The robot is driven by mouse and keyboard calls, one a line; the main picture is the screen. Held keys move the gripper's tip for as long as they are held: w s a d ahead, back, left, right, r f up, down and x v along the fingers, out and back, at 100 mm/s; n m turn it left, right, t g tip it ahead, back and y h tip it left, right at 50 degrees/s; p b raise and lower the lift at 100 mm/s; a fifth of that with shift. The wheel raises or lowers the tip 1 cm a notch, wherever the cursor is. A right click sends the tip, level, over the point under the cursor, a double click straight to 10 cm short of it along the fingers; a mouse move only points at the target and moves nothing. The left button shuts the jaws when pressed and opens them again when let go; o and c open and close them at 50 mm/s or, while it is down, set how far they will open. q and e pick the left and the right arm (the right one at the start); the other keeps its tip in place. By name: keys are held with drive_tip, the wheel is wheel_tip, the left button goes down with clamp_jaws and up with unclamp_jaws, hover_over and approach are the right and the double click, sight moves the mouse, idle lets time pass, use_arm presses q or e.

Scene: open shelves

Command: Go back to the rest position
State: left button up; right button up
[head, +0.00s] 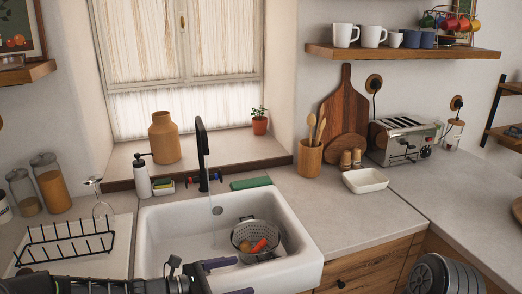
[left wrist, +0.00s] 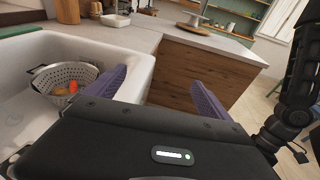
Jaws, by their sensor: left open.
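My left gripper (head: 229,278) comes in low from the left in the head view, over the front of the white sink (head: 160,235). Its two purple fingers are apart, with nothing between them. In the left wrist view the open fingers (left wrist: 158,78) point away past the sink's edge toward the wooden cabinet front. A grey colander (head: 240,238) with orange and red items, perhaps vegetables, stands in the sink beyond the gripper. The colander also shows left of the fingers in the left wrist view (left wrist: 62,76). My right gripper shows in neither view.
The black tap (head: 202,150) stands behind the sink with water running. A black dish rack (head: 65,243) is at the left. The counter (head: 335,210) right of the sink is mostly clear, with a white dish (head: 364,181) and toaster (head: 402,140) farther back.

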use_arm(q)
drive_tip(key=s+d+f+m+g+y+b, duration=0.2)
drive_tip(key=s+f+m+g+y, duration=0.15)
drive_tip(key=s+f, duration=0.55)
drive_tip(key=s+d+f+m+g+y+b, duration=0.2)
drive_tip(key=s+f+m+g, duration=0.3)
drive_tip(key=f, duration=0.9)
drive_tip(key=s+a+f+m+t+y+b, duration=0.1)
drive_tip(key=s+a+f+m+y+b, duration=0.1)
drive_tip(key=s+f+m, duration=0.4)
drive_tip(key=s+a+f+m+t+y+b, duration=0.1)
drive_tip(key=s+a+f+m+y+b, duration=0.1)
drive_tip(key=s+f+m, duration=0.4)
wheel_tip(320, 180, down, 3)
drive_tip(key=s+y+b, duration=0.1)
drive_tip(key=s, duration=0.1)
drive_tip(key=shift+s+a+m+b, duration=0.25)
drive_tip(key=shift+s+m+b, duration=0.1)
drive_tip(key=shift+s, duration=0.05)
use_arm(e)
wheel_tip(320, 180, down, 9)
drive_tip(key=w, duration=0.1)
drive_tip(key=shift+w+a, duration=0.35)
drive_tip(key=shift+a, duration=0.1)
use_arm(q)
drive_tip(key=shift+w, duration=0.1)
